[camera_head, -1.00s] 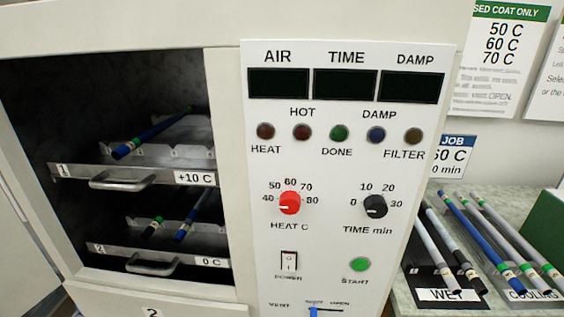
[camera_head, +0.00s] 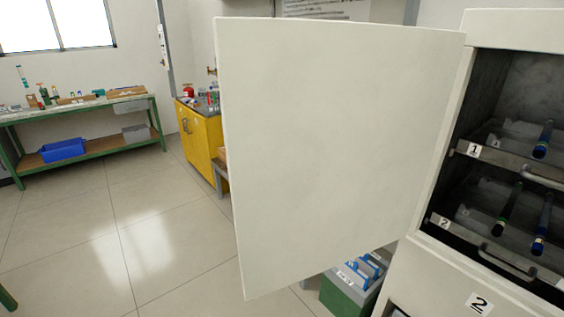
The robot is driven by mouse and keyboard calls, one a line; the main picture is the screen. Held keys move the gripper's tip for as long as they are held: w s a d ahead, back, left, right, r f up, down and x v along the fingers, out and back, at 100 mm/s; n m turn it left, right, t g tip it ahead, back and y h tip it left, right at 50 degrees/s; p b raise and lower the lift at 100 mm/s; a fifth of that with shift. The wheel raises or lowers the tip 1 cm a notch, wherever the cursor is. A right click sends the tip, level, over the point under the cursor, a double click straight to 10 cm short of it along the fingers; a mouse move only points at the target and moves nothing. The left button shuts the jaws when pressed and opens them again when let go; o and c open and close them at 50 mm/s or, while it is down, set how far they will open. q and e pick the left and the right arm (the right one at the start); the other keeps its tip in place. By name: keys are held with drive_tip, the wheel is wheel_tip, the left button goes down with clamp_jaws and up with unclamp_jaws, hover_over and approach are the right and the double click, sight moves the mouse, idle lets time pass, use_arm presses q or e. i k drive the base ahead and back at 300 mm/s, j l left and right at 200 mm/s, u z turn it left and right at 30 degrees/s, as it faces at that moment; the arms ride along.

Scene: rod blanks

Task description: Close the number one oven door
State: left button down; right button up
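The number one oven door (camera_head: 335,150) is a plain white panel, swung wide open to the left of the oven (camera_head: 440,250). Its hinge edge meets the oven's left front edge. Inside the open chamber, the upper tray labelled 1 (camera_head: 474,150) carries a blue rod (camera_head: 543,140). The lower tray labelled 2 (camera_head: 445,222) carries a dark rod with a green band (camera_head: 509,208) and a blue rod (camera_head: 543,225). The oven's control panel is out of view. Neither of my grippers is in view.
A yellow cabinet (camera_head: 203,140) and a green workbench (camera_head: 85,120) stand further back. The tiled floor (camera_head: 130,240) at left is clear.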

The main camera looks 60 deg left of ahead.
sight(331, 129)
drive_tip(key=k+j+z, duration=0.1)
drive_tip(key=j, duration=0.25)
drive_tip(key=k+j, duration=0.1)
drive_tip(key=j, duration=0.25)
drive_tip(key=k+j+z, duration=0.15)
drive_tip(key=j, duration=0.2)
drive_tip(key=k+j, duration=0.1)
drive_tip(key=j, duration=0.25)
drive_tip(key=k+j+z, duration=0.15)
drive_tip(key=j, duration=0.2)
drive_tip(key=i+j+z, duration=0.1)
drive_tip(key=j, duration=0.2)
drive_tip(key=i+j, duration=0.15)
drive_tip(key=j, duration=0.15)
drive_tip(key=i+j+z, duration=0.15)
drive_tip(key=j, duration=0.5)
drive_tip(key=i+z, duration=0.05)
